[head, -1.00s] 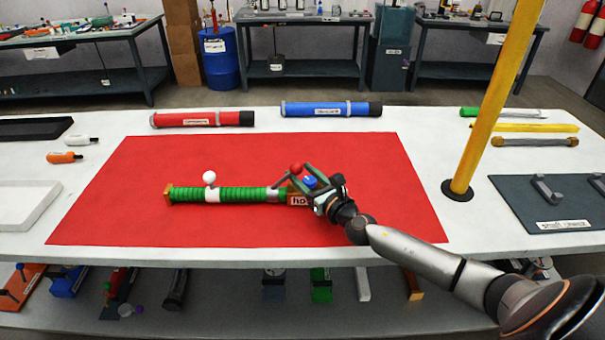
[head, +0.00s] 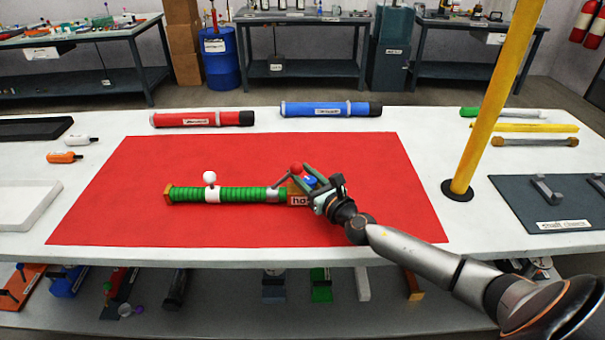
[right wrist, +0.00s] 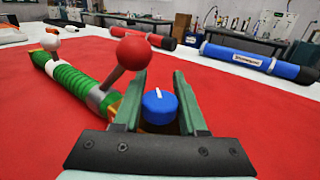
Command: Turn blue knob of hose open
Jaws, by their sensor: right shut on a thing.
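The green ribbed hose (head: 240,194) lies on the red mat (head: 150,160), running left to right. The blue knob (head: 310,181) sits at its right end, and in the right wrist view the knob (right wrist: 160,110) shows a white mark on top. My right gripper (head: 307,178) is shut on the blue knob, with one finger on each side of it. A red ball-topped lever (right wrist: 131,52) stands just beside the left finger; its ball also shows in the head view (head: 296,169). A white ball handle (head: 209,177) stands near the hose's left end. My left gripper is not in view.
A red tube (head: 185,119) and a blue tube (head: 325,109) lie behind the mat. A yellow post (head: 485,110) stands right of the mat, behind my right forearm. The mat is clear in front of the hose.

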